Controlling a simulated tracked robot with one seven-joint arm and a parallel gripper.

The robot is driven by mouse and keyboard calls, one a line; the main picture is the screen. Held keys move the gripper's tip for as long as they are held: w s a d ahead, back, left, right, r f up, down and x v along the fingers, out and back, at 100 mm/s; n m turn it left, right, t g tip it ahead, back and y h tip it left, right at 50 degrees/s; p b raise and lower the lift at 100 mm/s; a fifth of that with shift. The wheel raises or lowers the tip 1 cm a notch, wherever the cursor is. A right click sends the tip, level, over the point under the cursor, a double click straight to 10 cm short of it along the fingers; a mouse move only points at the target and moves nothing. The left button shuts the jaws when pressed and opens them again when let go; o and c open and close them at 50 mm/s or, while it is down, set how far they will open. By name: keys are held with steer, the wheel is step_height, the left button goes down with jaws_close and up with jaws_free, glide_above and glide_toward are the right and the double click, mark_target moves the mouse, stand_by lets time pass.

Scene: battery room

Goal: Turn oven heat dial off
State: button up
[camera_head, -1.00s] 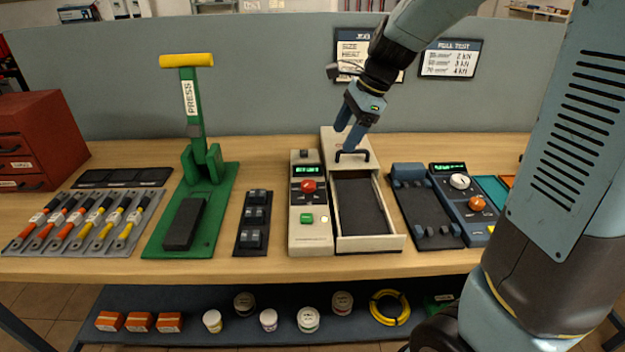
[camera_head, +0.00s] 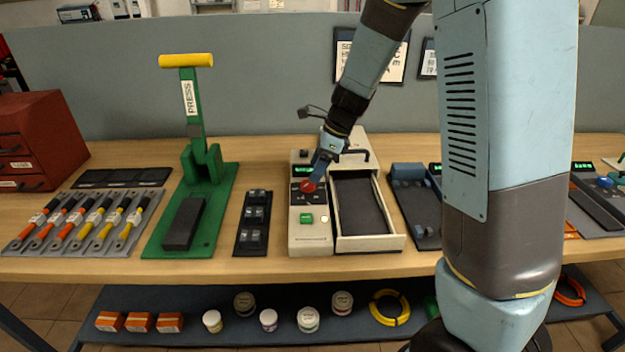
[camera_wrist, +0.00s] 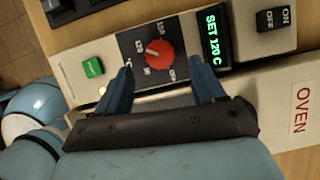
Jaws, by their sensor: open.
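The oven's control panel (camera_head: 310,238) is a cream unit on the bench with a red heat dial (camera_head: 309,186) and a green button (camera_head: 306,218). In the wrist view the red dial (camera_wrist: 159,53) sits on a dark plate with a printed scale, beside a display (camera_wrist: 212,38) reading "SET 120 C". My gripper (camera_wrist: 166,80) is open, its two blue fingers on either side of the dial's position and a little short of it in the picture. In the head view my gripper (camera_head: 316,176) is over the dial and partly covers it. Contact with the dial cannot be told.
An ON/OFF switch (camera_wrist: 273,18) is on the panel past the display. The open oven tray (camera_head: 358,205) is right beside the panel. A green press (camera_head: 200,165) stands left, and a black terminal block (camera_head: 254,222) lies between. A blue tester (camera_head: 412,205) is to the right.

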mark_target(309, 183)
steer(key=shift+x, duration=2.55)
steer(key=c, duration=1.1)
steer(key=shift+o, duration=0.2)
steer(key=shift+d, duration=0.25)
steer(key=shift+a, duration=0.15)
